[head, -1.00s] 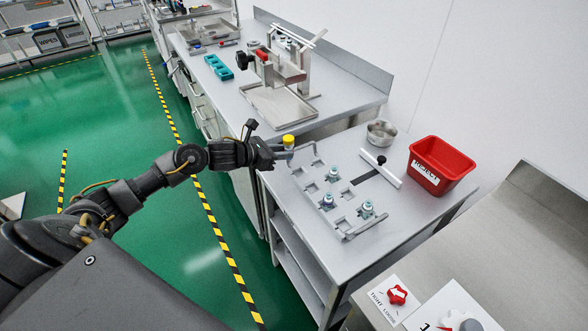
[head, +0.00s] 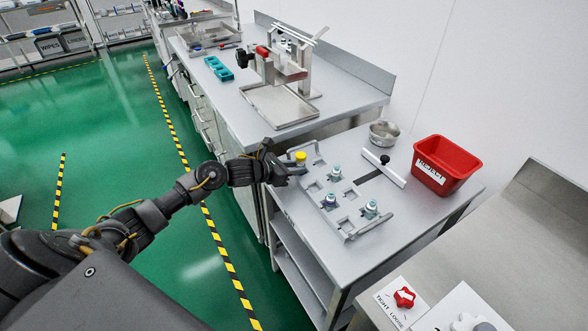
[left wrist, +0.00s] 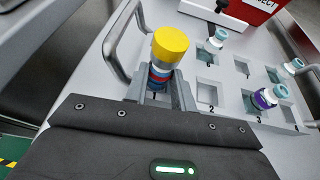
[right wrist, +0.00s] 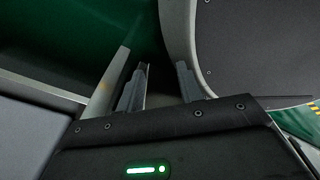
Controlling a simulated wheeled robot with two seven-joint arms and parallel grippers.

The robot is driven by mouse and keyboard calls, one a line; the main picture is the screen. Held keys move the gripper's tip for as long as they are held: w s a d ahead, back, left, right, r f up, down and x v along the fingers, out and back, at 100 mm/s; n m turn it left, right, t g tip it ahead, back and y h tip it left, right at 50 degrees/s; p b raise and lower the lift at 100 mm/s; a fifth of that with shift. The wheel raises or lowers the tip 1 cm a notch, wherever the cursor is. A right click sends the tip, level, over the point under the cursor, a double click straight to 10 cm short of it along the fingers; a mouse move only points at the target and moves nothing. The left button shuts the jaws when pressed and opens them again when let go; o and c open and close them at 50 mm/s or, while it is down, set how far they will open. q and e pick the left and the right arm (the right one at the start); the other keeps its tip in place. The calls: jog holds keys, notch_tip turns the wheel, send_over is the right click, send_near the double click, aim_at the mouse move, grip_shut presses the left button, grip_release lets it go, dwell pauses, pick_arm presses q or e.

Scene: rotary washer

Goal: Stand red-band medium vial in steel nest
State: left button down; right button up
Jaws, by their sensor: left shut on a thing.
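My left gripper (head: 292,165) is shut on the yellow-capped vial (head: 301,157). In the left wrist view the vial (left wrist: 166,55) stands roughly upright between the fingers (left wrist: 160,92), with a red band and blue below the cap. Its lower end is hidden by the fingers. The steel nest (head: 347,225) lies on the bench with square pockets and raised handles. The vial is at its upper-left end, beside the handle; I cannot tell whether its base is in a pocket. My right gripper (right wrist: 160,85) is open and empty in the right wrist view.
Three teal-capped vials, one at the back (head: 335,173) and two nearer (head: 329,201) (head: 370,208), stand in the nest. A red bin (head: 445,165), a steel bowl (head: 384,133) and a bar with a black knob (head: 384,160) stand behind. Several pockets are empty.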

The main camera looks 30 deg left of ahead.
pick_arm(q)
jog(key=shift+f+b, duration=0.2)
jog(key=shift+b, duration=0.1)
jog(key=c, duration=1.2)
grip_release()
jog(key=shift+o, duration=0.2)
pick_arm(e)
jog(key=shift+f, duration=0.25)
pick_arm(q)
jog(key=shift+r, duration=0.1)
pick_arm(e)
jog(key=shift+r, duration=0.1)
pick_arm(q)
jog(key=shift+r+p, duration=0.25)
jog(key=shift+p, duration=0.15)
jog(key=b+v, duration=0.2)
jog(key=v, duration=0.9)
jog(key=shift+s+a, duration=0.3)
pick_arm(e)
jog(key=shift+w+d+f, duration=0.2)
jog(key=shift+d+f, duration=0.55)
jog(key=shift+f, duration=0.05)
